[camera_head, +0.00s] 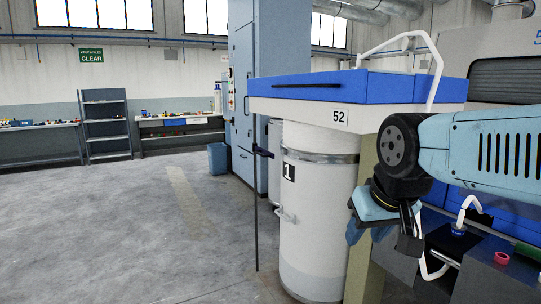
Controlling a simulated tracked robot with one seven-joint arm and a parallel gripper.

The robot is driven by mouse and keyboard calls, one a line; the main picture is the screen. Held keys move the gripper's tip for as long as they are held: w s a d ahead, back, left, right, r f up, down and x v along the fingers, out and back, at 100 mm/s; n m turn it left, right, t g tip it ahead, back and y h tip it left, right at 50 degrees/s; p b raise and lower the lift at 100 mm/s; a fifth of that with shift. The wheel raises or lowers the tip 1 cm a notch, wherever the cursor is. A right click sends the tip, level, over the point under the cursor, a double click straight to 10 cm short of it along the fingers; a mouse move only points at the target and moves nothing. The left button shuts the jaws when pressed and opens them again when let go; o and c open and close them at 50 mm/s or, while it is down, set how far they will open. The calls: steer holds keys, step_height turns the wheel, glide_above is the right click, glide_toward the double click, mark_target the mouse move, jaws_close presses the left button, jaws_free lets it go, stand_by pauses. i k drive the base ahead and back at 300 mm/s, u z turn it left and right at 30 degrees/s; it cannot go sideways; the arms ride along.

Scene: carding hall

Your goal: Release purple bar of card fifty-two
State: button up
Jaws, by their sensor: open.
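The machine marked 52 (340,117) has a blue and white head above a tall white can (310,220) labelled 1. A small dark purple bar (264,153) sticks out to the left of the can, near the top of a thin dark upright post (256,215). My gripper (383,238) hangs below my wrist, in front of the can's right side. It is open and appears empty, well to the right of the purple bar and lower. The bar's right end meets or passes behind the can's edge; I cannot tell which.
A dark surface with a red ring (501,258) and a white curved handle lies at the lower right. A blue bin (218,158) stands behind. The floor (110,235) at left is clear.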

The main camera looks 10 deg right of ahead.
mark_target(256, 149)
steer(key=u, duration=0.15)
steer(key=i, duration=2.1)
steer(key=z, duration=0.1)
